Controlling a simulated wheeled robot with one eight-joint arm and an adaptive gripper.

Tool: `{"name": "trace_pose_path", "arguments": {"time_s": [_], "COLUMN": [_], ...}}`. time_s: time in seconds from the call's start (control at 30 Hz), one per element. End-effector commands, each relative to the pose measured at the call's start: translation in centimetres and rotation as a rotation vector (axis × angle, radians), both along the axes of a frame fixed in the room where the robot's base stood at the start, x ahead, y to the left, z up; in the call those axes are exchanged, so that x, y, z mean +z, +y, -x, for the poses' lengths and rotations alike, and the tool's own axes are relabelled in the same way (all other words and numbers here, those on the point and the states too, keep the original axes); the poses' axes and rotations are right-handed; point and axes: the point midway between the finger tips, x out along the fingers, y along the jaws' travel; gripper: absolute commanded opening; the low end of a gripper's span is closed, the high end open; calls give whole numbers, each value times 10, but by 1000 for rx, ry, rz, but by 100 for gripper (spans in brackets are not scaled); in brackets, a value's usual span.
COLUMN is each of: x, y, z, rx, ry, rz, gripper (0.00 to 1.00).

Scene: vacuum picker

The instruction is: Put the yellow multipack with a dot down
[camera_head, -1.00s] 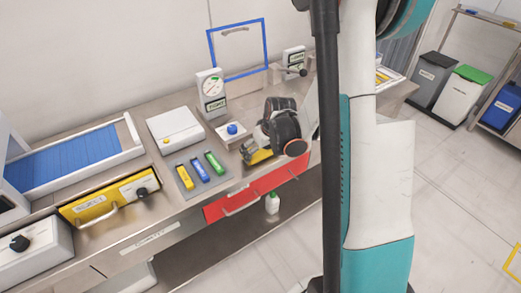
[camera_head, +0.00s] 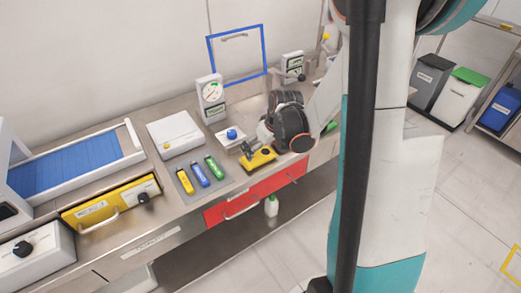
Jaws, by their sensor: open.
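A yellow block (camera_head: 263,160), seemingly the multipack, rests on the steel counter near its front edge, above the red drawer front. Dark parts stand over its top; I cannot tell its dot. My gripper (camera_head: 254,150) is open at the block, and its dark wrist lies just behind and to the right. Whether the fingers still touch the block cannot be made out. A second yellow block (camera_head: 185,181) lies on a grey mat beside a blue block (camera_head: 200,174) and a green block (camera_head: 214,167).
A white box (camera_head: 175,132) and a blue button unit (camera_head: 231,134) stand behind the mat. A gauge (camera_head: 211,97) stands behind them. A yellow drawer front (camera_head: 110,200) is at left, and the red drawer front (camera_head: 255,198) is below the block. My arm hides the counter's right part.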

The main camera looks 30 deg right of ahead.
Motion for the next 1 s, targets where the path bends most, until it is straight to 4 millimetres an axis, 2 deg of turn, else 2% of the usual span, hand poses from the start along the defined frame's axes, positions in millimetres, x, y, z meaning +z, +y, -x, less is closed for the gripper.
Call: {"name": "trace_pose_path", "arguments": {"time_s": [0.03,0.1,0.33,0.53,1.0], "x": [13,24,50,56,56], "y": [0,0,-1,-1,-1], "z": [5,9,20,23,23], "rx": [-1,0,-1,0,0], "ry": [0,0,0,0,0], "rz": [0,0,0,0,0], "gripper": [100,100,100,100,100]}}
